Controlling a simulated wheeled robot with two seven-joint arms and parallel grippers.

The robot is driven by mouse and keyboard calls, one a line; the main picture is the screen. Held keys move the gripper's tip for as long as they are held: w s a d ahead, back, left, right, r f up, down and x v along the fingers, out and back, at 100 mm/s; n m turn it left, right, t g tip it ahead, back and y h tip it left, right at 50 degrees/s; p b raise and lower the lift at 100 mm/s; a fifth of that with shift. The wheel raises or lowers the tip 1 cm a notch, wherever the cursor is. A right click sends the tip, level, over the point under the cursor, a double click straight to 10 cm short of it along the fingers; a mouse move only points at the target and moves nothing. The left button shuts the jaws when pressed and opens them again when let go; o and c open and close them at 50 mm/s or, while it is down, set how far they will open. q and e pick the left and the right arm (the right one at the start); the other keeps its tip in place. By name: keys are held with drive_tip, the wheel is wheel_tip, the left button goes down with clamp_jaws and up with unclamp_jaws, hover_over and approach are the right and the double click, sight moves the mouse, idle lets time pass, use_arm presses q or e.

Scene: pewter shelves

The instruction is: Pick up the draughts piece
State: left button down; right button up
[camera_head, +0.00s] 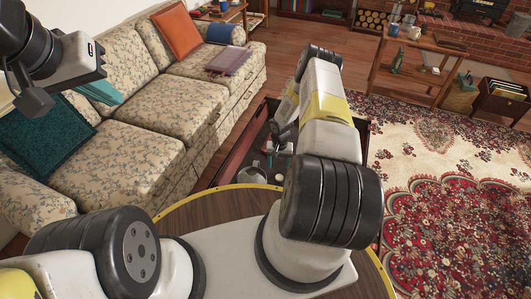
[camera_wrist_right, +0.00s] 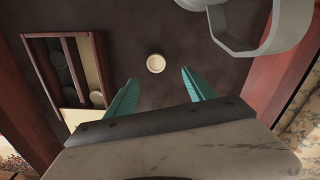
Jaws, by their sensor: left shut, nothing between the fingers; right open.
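The draughts piece (camera_wrist_right: 156,63) is a small cream disc lying flat on a dark surface in the right wrist view. My right gripper (camera_wrist_right: 158,76) is open, with its two teal fingers apart. The piece appears between and just beyond the fingertips, and nothing is held. My left gripper (camera_head: 108,96) is at the upper left, in front of the sofa, shut and empty.
A compartmented wooden box (camera_wrist_right: 103,62) with round pieces lies left of the draughts piece. A grey handled vessel (camera_wrist_right: 265,38) stands at right. Red-brown table edges (camera_wrist_right: 281,75) flank the surface. A floral sofa (camera_head: 135,150) is at left, a patterned rug (camera_head: 450,200) at right.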

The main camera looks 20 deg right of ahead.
sight(279, 177)
drive_tip(key=f, duration=0.8)
drive_tip(key=shift+s+d+f, duration=0.15)
drive_tip(key=shift+s+d, duration=0.1)
drive_tip(key=shift+d, duration=0.05)
clamp_jaws()
